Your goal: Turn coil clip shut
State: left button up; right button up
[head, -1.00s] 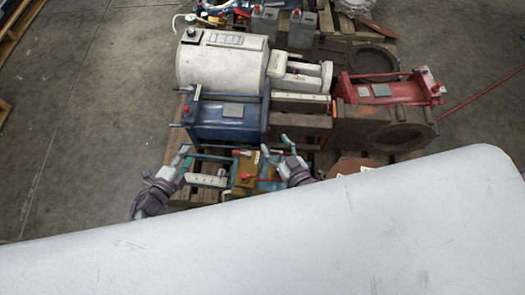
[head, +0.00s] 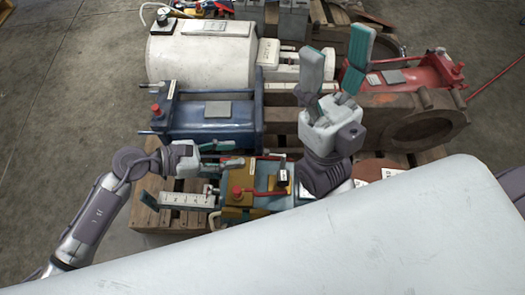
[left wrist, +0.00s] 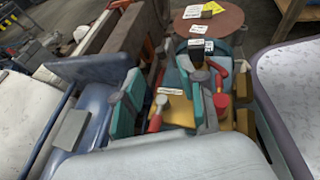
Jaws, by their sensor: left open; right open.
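A machine with an ochre block (head: 234,214) and a teal body sits at the pallet's near edge. A red-knobbed handle (head: 262,193) lies across it. It also shows in the left wrist view, with an ochre block (left wrist: 180,112) and red-tipped levers (left wrist: 220,102). I cannot tell which part is the coil clip. My left gripper (head: 237,154) is open just behind and above the machine; its teal fingers (left wrist: 168,82) stand apart in the left wrist view, with the machine beyond them. My right gripper (head: 334,57) is open and empty, fingers pointing up and away, right of the machine.
A blue machine (head: 210,120) and a white cylinder (head: 200,55) lie behind on the wooden pallet (head: 152,222). A white ruled bar (head: 188,200) lies left of the ochre block. Bare floor lies left.

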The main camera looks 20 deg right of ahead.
aim_at(266, 151)
pick_arm(q)
jog(key=b+x, duration=0.2)
jog(key=x, duration=0.7)
jog(key=shift+w+d+f, duration=0.1)
jog(key=shift+d+f, duration=0.05)
jog(key=shift+d, duration=0.15)
jog(key=shift+c, duration=0.3)
grip_shut()
